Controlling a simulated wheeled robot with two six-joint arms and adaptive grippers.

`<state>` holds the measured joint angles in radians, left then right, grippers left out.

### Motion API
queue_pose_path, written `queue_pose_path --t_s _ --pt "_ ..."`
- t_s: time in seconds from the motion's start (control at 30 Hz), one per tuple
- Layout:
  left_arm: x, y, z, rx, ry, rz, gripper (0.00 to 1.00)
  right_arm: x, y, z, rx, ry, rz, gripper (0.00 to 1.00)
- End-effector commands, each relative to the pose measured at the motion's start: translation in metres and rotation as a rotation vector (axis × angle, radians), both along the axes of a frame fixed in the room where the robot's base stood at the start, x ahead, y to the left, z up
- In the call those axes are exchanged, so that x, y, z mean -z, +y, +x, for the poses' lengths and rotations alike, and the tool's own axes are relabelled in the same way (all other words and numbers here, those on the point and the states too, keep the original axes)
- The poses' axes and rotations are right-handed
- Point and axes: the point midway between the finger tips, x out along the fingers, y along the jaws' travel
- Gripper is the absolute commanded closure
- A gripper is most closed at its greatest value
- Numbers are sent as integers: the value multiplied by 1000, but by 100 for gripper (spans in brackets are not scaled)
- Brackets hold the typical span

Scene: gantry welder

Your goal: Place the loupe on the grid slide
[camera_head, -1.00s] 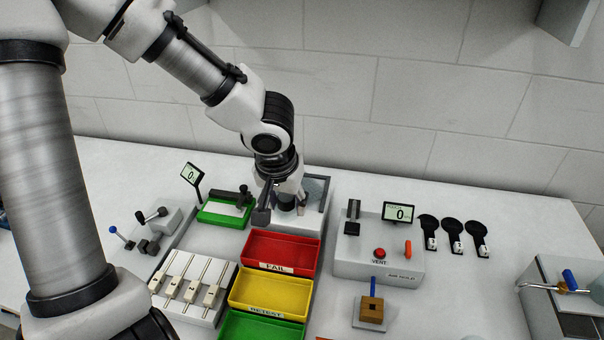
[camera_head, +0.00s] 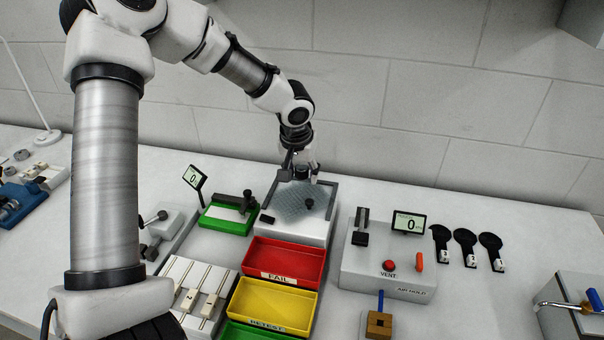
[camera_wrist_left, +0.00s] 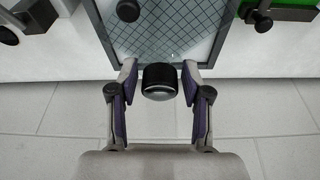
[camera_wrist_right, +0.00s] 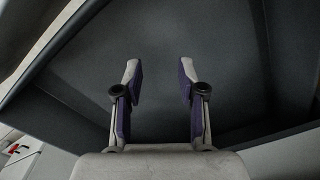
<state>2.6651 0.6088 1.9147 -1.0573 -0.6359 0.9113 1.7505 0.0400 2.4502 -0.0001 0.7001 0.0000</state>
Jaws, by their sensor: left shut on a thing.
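The grid slide (camera_head: 292,200) is a blue-grey gridded plate in a grey frame behind the red tray; its grid also fills the top of the left wrist view (camera_wrist_left: 170,30). My left gripper (camera_head: 304,172) is over the back edge of that frame. In the left wrist view the left gripper (camera_wrist_left: 160,78) is shut on the loupe (camera_wrist_left: 160,82), a short black cylinder with a glassy end. Whether the loupe touches the frame I cannot tell. My right gripper (camera_wrist_right: 160,80) is open and empty in the right wrist view, in front of a dark grey surface.
A small black knob (camera_head: 310,203) stands on the grid area. A green fixture (camera_head: 228,214) is left of the slide. Red (camera_head: 285,262) and yellow (camera_head: 272,302) trays are in front. A grey air-hold box (camera_head: 388,270) stands to the right. The wall is close behind.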

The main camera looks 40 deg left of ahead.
Motion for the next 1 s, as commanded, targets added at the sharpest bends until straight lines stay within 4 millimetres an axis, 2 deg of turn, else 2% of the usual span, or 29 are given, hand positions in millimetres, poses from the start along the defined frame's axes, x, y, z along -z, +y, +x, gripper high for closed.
queue_pose_path --t_s 0.1,0.3,0.7,0.73,0.77,0.8,1.0 --pt "4 6 7 0 2 0 86 -6 0 0 0 0 0 60" --pt "34 6 7 2 3 -1 86 -11 0 0 0 0 0 60" --pt "42 5 7 1 -1 -2 86 -3 0 0 0 0 0 60" --pt "41 5 7 1 0 -1 41 -5 0 0 0 1 0 60" --pt "40 5 7 1 0 -1 30 -6 0 0 0 1 0 60" --pt "40 5 7 1 0 -1 26 -6 0 0 0 0 0 60" --pt "40 5 7 1 0 -1 26 -6 0 0 0 0 0 60"
